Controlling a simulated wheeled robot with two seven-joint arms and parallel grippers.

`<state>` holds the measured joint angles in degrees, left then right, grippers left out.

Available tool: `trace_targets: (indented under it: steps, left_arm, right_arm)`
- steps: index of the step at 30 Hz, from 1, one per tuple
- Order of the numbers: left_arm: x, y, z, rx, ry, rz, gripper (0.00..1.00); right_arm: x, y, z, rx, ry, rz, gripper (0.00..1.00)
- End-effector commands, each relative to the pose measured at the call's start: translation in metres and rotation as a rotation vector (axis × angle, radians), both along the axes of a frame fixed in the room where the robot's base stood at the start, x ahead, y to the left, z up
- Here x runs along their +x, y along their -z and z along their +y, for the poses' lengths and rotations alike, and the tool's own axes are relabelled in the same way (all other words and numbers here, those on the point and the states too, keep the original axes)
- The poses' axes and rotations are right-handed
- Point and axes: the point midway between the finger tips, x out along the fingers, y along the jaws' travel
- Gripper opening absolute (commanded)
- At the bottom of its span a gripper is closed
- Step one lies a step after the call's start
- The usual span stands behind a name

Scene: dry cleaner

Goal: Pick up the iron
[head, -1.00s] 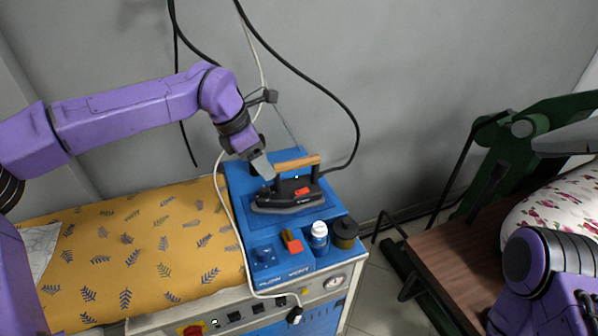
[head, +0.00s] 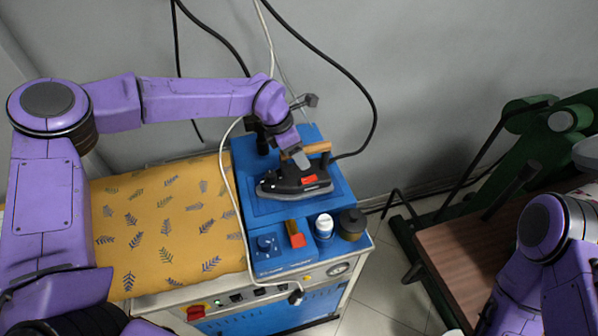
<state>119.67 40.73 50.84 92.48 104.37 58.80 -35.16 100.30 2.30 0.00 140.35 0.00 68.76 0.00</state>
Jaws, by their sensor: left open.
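The iron (head: 296,184) is black with a red patch and a wooden handle (head: 318,148). It rests flat on the blue top of the steam station (head: 243,196). My left gripper (head: 300,160) is open and points down at the left part of the handle, hiding that part. I cannot tell whether the fingers touch the handle or straddle it. My right arm shows at the lower right, but its gripper is outside the picture.
A white bottle (head: 324,226), a dark jar (head: 352,224) and a red-topped item (head: 296,236) stand in front of the iron. A yellow leaf-patterned board (head: 165,225) lies left. Cables hang behind. A green press (head: 560,135) with a brown shelf stands right.

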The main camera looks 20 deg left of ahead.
Motion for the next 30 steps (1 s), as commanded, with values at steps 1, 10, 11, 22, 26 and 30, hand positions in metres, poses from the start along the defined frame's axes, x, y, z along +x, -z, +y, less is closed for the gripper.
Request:
trace_targets:
  steps: [1, 10, 11, 22, 26, 30]
  left_arm:
    - [0.0005, 0.0011, -0.0007, -0.001, 0.0, -0.001, 0.59]
    - [0.0001, 0.0019, -0.0001, -0.001, -0.001, -0.002, 0.2]
    - [0.0, 0.002, -0.0002, -0.001, -0.001, -0.002, 0.1]
    - [-0.0005, 0.0032, -0.0013, 0.0, 0.002, 0.0, 0.0]
    - [-0.0008, 0.0036, -0.0014, 0.0, 0.003, 0.001, 0.0]
    - [-0.0011, 0.0038, -0.0015, 0.0, 0.003, 0.002, 0.0]
  right_arm:
    - [-0.0002, -0.0012, 0.0, 0.0, 0.0, 0.0, 0.59]
    - [-0.0006, 0.0, 0.0001, 0.0, 0.0, 0.002, 0.59]
    - [-0.0006, 0.0, 0.0001, 0.0, 0.0, 0.002, 0.59]
    - [-0.0005, 0.0003, 0.0001, 0.0, -0.001, 0.001, 0.59]
    - [-0.0005, 0.0003, 0.0001, 0.001, 0.0, 0.001, 0.59]
    - [-0.0005, 0.0004, 0.0, 0.001, 0.0, 0.001, 0.59]
